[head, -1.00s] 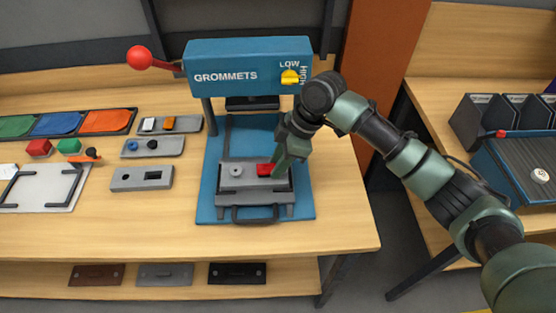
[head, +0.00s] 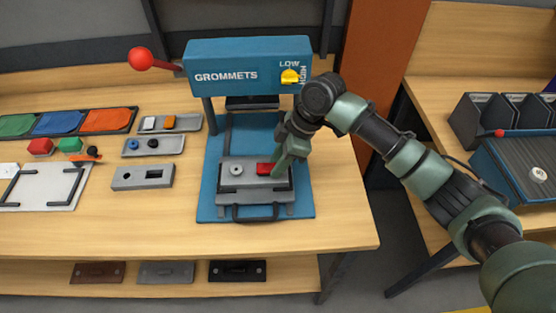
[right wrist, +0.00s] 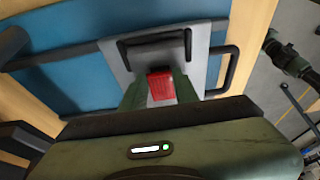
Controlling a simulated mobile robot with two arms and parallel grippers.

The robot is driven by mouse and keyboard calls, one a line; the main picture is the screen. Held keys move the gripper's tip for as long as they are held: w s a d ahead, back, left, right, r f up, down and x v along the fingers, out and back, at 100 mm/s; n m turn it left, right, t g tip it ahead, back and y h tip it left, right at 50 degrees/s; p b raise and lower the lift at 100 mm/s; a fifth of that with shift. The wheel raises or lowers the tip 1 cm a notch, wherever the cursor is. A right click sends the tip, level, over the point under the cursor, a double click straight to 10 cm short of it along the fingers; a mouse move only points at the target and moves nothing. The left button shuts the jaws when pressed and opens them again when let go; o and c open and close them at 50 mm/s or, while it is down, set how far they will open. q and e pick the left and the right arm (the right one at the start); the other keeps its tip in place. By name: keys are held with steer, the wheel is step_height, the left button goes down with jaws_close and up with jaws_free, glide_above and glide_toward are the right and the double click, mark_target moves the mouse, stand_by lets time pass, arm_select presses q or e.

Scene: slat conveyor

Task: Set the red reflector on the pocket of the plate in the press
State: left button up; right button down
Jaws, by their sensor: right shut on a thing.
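The red reflector (head: 264,169) is a small red block at the right part of the grey plate (head: 229,182) in the press (head: 248,67). My right gripper (head: 277,168) is shut on it from the right and above. The right wrist view also shows the reflector (right wrist: 161,86) between the fingers, over the grey plate. The pocket under it is covered, and I cannot tell whether the reflector is seated or just above. A round grey ring (head: 236,170) sits on the plate's left part. My left gripper is not in view.
The press head and its red-knobbed lever (head: 139,58) stand behind the plate. A black handle (head: 255,213) is in front. Grey plates (head: 127,183) and colored blocks lie to the left. The front of the bench is clear.

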steer(key=c, duration=1)
jaws_free()
